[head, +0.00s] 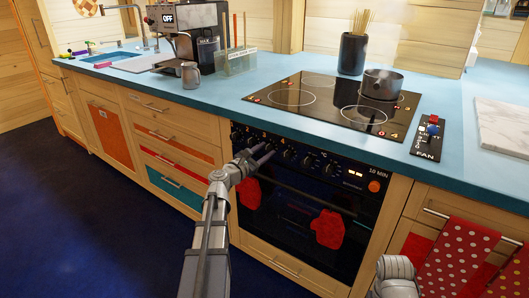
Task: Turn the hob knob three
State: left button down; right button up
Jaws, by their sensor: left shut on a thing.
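A row of black knobs (288,155) runs along the dark panel at the top of the oven front.
A grey pot (381,84) stands on the hob's back right. Red oven mitts (328,229) hang on the oven front below the knobs. A fan switch panel (427,139) is right of the hob. Red dotted towels (456,258) hang at lower right. The floor at left is clear.

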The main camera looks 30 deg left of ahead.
pick_arm(q)
jog(key=shift+f+n, duration=0.1)
jog(key=shift+n, duration=0.7)
jog(key=shift+c, duration=2.2)
grip_release()
jog(key=s, duration=0.7)
jog(key=shift+s+a, duration=0.4)
jog(key=shift+a, duration=0.05)
